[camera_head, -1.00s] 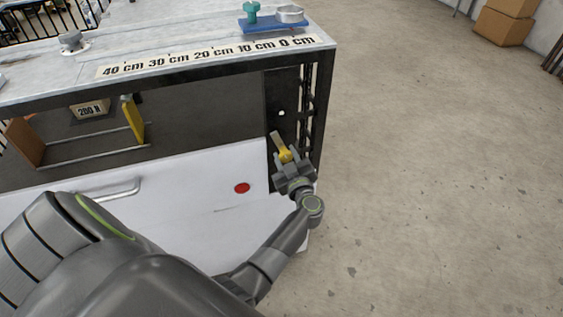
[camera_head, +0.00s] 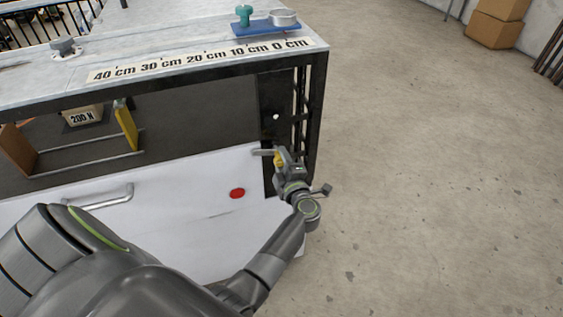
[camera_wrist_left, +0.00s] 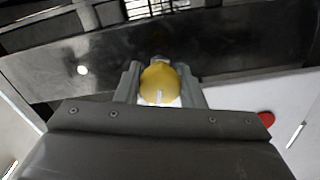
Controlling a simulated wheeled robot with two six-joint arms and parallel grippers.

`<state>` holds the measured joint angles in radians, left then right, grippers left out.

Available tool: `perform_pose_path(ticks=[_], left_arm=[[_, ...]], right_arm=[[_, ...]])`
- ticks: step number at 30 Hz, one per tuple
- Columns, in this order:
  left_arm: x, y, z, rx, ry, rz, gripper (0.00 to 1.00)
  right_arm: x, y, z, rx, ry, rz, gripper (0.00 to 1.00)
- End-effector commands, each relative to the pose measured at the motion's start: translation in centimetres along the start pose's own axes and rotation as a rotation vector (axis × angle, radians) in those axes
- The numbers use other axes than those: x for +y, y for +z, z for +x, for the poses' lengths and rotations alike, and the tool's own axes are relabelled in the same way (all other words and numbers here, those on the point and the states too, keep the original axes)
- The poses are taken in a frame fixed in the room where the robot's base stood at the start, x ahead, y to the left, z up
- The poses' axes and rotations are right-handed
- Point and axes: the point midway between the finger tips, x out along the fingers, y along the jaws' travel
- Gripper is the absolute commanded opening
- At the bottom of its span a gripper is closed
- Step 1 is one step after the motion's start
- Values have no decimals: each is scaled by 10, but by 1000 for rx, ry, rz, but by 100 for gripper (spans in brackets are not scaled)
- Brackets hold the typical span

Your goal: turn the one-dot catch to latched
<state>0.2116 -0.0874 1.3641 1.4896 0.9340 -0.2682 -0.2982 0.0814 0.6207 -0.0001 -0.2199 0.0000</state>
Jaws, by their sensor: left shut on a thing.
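The one-dot catch is a yellow knob (camera_head: 279,160) with a grey bar (camera_head: 262,152) on a dark upright plate (camera_head: 270,98), below one white dot (camera_head: 276,117). The bar points left, nearly level, at the top right corner of the white door panel (camera_head: 195,175). I cannot tell whether it presses on the panel. My left gripper (camera_head: 281,161) is shut on the yellow knob. In the left wrist view the knob (camera_wrist_left: 159,83) sits between the two fingers, with the white dot (camera_wrist_left: 82,70) to its left. My right gripper is not in view.
The door panel has a red spot (camera_head: 237,193) and a metal handle (camera_head: 103,197). Above is a bench top (camera_head: 150,45) with a centimetre scale and a blue tray (camera_head: 262,27). A 200 N block (camera_head: 84,116) is inside the frame.

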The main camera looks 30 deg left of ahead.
Motion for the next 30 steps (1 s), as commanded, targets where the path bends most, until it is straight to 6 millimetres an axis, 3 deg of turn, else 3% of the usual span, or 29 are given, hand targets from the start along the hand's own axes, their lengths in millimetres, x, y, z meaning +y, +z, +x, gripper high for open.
perform_pose_path(ticks=[12,30], left_arm=[[-1,0,0,1,-1,-236,0],[0,0,0,0,-2,-288,0]], right_arm=[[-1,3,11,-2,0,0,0],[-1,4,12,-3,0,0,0]])
